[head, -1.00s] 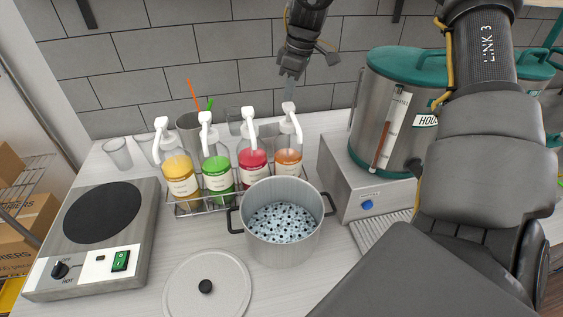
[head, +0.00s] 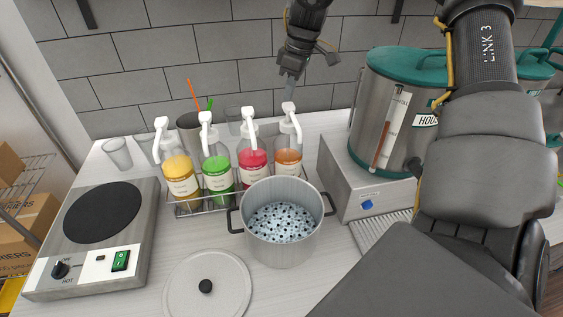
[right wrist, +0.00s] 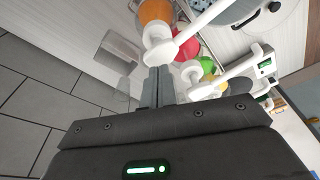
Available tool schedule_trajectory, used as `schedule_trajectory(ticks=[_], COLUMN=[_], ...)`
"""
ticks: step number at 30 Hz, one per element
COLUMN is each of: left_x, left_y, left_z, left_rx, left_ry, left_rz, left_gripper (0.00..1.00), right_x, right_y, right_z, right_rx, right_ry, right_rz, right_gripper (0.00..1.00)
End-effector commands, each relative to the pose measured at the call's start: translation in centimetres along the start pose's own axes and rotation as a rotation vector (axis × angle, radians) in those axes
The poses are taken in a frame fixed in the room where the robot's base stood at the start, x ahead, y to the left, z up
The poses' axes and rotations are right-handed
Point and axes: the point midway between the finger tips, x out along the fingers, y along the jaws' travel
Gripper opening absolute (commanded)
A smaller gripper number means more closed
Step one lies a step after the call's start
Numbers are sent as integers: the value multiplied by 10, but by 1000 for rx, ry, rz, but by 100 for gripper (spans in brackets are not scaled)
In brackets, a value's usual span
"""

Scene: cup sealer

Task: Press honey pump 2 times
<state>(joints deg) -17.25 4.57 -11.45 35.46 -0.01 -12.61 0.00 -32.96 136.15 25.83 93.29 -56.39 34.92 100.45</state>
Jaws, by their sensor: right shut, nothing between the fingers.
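Four pump bottles with white pump heads stand in a wire rack (head: 187,209): yellow (head: 180,178), green (head: 217,173), red (head: 252,163) and orange-brown (head: 288,161). Their label text is too small to read, so I cannot tell which is honey. My right gripper (head: 290,93) is shut and empty, pointing down just above the orange-brown bottle's pump head (head: 289,107). In the right wrist view its shut fingertips (right wrist: 160,70) are at that white pump head (right wrist: 159,50); I cannot tell whether they touch. My left gripper is not in view.
A steel pot (head: 283,249) with dark-speckled contents stands before the rack. A lid (head: 225,290) lies front left of it, a hot plate (head: 83,268) at left. A large green-lidded dispenser (head: 408,70) stands at right. Clear cups (head: 118,154) stand by the tiled wall.

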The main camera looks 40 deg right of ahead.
Motion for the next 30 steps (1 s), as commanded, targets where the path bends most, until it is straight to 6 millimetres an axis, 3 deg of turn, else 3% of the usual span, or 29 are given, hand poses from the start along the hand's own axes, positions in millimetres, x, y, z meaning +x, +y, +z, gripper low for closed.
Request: schedule_trajectory(ticks=[17, 30], left_x=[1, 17], left_y=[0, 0], left_z=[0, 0], left_rx=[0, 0], left_ry=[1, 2], left_rz=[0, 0], left_gripper=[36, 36], right_x=[1, 17], right_y=[0, 0], right_z=[0, 4], right_rx=[0, 0], right_ry=[0, 0], right_rz=[0, 0], right_gripper=[0, 0])
